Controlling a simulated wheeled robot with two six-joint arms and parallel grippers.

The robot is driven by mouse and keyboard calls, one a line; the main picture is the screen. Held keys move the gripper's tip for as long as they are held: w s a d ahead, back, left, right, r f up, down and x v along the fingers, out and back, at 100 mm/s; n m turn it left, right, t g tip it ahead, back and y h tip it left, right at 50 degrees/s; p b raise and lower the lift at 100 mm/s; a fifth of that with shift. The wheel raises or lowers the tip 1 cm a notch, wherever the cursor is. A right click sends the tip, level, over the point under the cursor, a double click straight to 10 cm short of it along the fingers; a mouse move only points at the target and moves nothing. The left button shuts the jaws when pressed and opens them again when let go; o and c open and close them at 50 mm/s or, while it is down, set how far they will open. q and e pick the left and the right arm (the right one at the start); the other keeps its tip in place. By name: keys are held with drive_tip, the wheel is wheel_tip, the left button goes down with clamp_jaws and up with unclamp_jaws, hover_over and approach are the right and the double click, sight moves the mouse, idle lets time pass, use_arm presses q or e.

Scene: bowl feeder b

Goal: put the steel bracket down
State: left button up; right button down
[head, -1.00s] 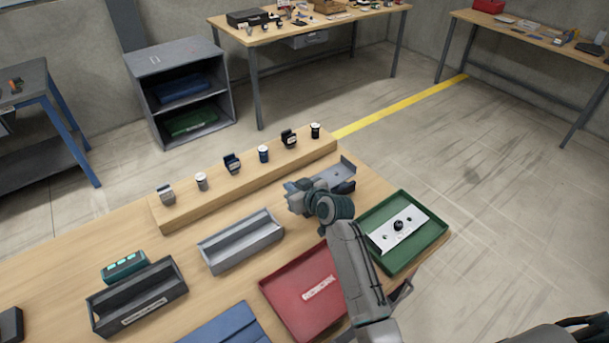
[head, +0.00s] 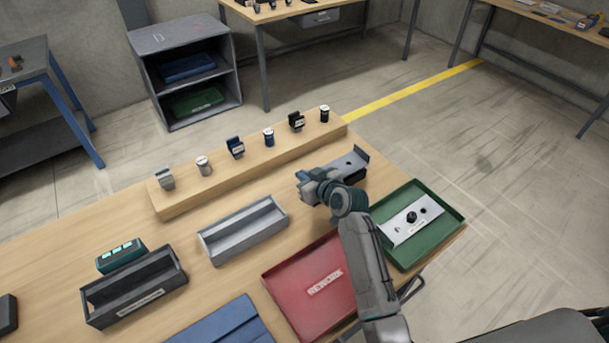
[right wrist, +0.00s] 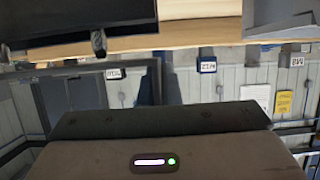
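The steel bracket (head: 345,163), a grey plate with an upturned far end, is at the right end of the wooden table. My right gripper (head: 330,184) is at its near side and covers part of it. A dark patch shows under the bracket's right edge; I cannot tell finger from shadow, nor whether the bracket rests on the table. The fingertips are too hidden to show whether they grip it. The right wrist view shows a grey housing with a green light, but no clear fingers. My left gripper is not in view.
A green tray (head: 450,202) holding a plate with a black knob is right of the gripper. A red tray (head: 285,289) marked REWORK lies in front. A grey open bin (head: 210,252) is to the left. A wooden riser (head: 195,203) with several small parts runs behind.

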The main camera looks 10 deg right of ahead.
drive_tip(key=shift+f, duration=0.1)
drive_tip(key=shift+w+f, duration=0.1)
drive_tip(key=shift+f, duration=0.25)
drive_tip(key=c, duration=1.6)
unclamp_jaws()
drive_tip(key=shift+c, duration=0.2)
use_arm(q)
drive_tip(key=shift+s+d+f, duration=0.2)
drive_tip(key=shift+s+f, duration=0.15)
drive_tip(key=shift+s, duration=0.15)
